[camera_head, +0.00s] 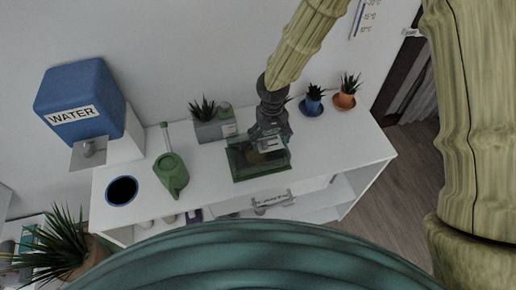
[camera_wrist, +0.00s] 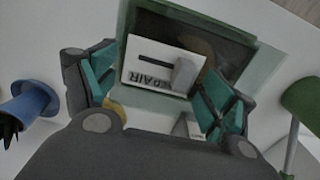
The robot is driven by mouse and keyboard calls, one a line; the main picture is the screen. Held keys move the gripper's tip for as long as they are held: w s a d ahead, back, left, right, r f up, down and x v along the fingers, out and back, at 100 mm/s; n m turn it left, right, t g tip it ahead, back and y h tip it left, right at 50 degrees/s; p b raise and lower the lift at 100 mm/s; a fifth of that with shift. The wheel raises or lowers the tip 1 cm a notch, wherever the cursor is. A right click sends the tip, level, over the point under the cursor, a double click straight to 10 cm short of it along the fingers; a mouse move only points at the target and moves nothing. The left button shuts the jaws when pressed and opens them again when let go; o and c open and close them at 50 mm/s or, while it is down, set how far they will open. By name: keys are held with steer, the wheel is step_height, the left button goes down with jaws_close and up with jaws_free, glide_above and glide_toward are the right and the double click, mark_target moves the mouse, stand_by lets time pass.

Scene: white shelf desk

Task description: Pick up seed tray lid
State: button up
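The seed tray (camera_head: 243,177) is a dark green rectangular tray near the front of the white desk. Its clear lid (camera_wrist: 258,70) appears to be over it, with a greenish see-through edge. A white vent plate (camera_wrist: 150,68) marked "AIR", with a grey knob, shows on the lid in the wrist view. My gripper (camera_head: 268,143) is directly above the tray, pointing down. In the wrist view, the teal-padded fingers of my gripper (camera_wrist: 160,82) are spread on either side of the white plate. Contact with the lid cannot be told.
A green watering can (camera_head: 171,174), a dark blue pot (camera_head: 122,190) and a blue water dispenser (camera_head: 80,98) stand to the left. A grey planter (camera_head: 210,130) is behind the tray. Blue (camera_head: 312,106) and terracotta (camera_head: 345,101) pots stand back right. The desk's right end is clear.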

steer(key=shift+s, duration=0.1)
jaws_close()
steer(key=shift+r, duration=0.1)
